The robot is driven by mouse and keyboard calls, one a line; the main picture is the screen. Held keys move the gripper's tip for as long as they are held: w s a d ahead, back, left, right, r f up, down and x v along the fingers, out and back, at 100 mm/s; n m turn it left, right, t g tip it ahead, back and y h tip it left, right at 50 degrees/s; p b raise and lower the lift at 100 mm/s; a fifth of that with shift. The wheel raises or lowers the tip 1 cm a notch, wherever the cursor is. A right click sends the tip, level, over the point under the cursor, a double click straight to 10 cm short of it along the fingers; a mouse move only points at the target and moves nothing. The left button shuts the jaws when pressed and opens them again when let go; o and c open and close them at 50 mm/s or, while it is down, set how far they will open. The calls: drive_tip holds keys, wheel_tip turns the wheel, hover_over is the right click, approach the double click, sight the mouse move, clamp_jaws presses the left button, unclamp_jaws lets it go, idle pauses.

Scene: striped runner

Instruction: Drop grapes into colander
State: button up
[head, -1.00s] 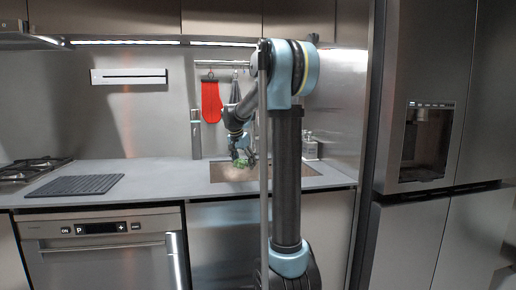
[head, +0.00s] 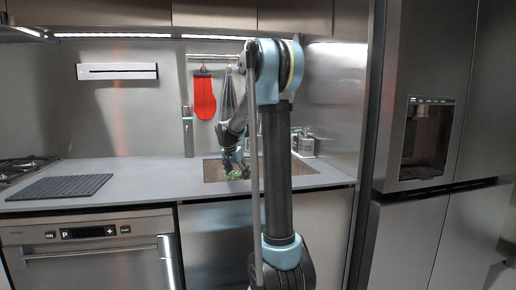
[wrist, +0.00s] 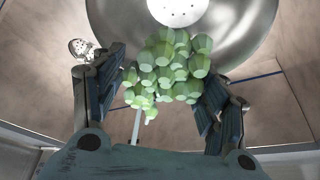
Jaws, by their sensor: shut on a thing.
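A bunch of green grapes (wrist: 167,67) is held between the two fingers of my gripper (wrist: 163,95) in the wrist view. The colander (wrist: 245,38) is a shiny metal bowl with a pale holed bottom, at the top of the wrist view. The grapes overlap its near rim in that view; the height between them cannot be told. The colander cannot be made out in the head view.
A silvery holed utensil head (wrist: 80,47) shows at left in the wrist view. A dark ribbed mat (head: 60,187) lies at left. A bottle (head: 188,135) stands at the back wall, and a red mitt (head: 204,98) hangs above.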

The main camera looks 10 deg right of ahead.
drive_tip(key=shift+f, duration=0.3)
drive_tip(key=o, duration=1.3)
drive_tip(key=shift+o, duration=0.2)
drive_tip(key=v, duration=1.2)
drive_tip(key=shift+s, duration=0.1)
